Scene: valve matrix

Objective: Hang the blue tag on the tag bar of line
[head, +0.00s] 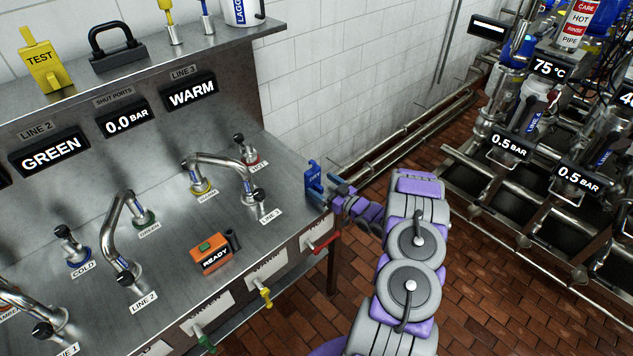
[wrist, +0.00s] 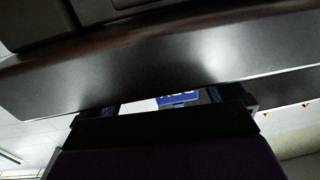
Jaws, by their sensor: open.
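The blue tag (head: 314,178), with white lettering, is upright at the right end of the steel bench. My gripper (head: 333,187) is open just to the right of the tag, with its fingers close to it. I cannot tell whether they touch it. In the wrist view, a blue piece with white lettering (wrist: 180,98) shows in a narrow gap, mostly hidden by dark parts. I cannot make out which part is the tag bar.
The bench (head: 170,300) carries bent pipes (head: 118,225), labelled ports and an orange READY box (head: 212,251). A red handle (head: 322,243) sticks out from its front. A shelf above holds a yellow TEST tag (head: 41,62). Pipework racks (head: 520,190) stand at right, with open brick floor (head: 490,290) before them.

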